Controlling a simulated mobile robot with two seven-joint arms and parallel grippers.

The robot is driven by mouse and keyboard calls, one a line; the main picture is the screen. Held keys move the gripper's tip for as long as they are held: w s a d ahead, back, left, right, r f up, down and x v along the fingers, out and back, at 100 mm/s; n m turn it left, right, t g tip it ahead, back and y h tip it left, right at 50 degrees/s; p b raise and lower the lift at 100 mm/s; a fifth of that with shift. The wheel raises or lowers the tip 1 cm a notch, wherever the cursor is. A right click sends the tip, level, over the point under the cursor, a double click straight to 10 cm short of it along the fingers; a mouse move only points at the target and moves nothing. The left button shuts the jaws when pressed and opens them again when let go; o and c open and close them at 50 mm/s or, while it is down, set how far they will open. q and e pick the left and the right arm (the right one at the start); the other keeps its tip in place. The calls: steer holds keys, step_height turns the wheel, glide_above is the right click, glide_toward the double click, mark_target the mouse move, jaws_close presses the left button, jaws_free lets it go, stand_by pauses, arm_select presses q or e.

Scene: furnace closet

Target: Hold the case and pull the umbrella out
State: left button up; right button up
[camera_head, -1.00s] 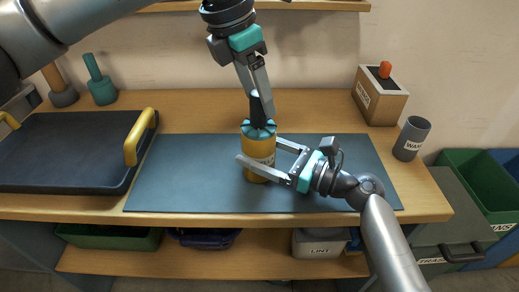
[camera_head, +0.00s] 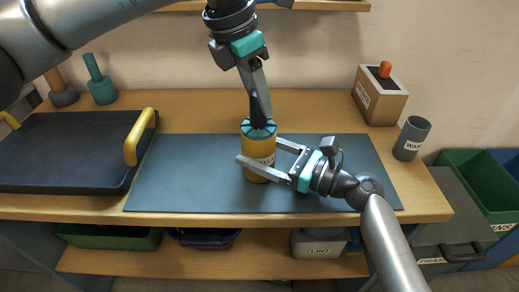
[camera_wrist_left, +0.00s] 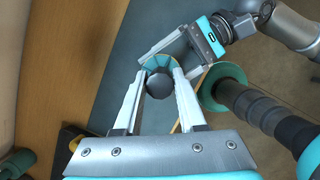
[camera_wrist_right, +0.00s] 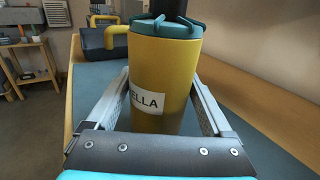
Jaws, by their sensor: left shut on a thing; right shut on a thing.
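The yellow case (camera_head: 258,150) stands upright on the dark mat (camera_head: 190,175); its label reads partly "ELLA" in the right wrist view (camera_wrist_right: 150,85). The umbrella's teal top (camera_head: 258,131) sits at the case's mouth, with its black handle (camera_head: 257,110) sticking up. My left gripper (camera_head: 261,103) comes down from above and is shut on the handle, whose dark round end (camera_wrist_left: 159,84) shows between the fingers in the left wrist view. My right gripper (camera_head: 262,158) is shut around the case from the right side. The umbrella's lower part is hidden inside the case.
A black tray with yellow handles (camera_head: 70,150) lies at the left of the bench. A box with an orange knob (camera_head: 380,95) and a grey cup (camera_head: 411,138) stand at the right. Bins (camera_head: 320,242) sit on the shelf below. The mat around the case is clear.

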arm_select(q)
steer(key=shift+r, duration=0.15)
jaws_close()
steer(key=shift+r, duration=4.8)
steer(key=shift+r, duration=2.5)
steer(key=shift+s, duration=0.1)
steer(key=s, duration=1.4)
steer(key=shift+w, duration=0.1)
arm_select(e)
steer(key=o, duration=1.3)
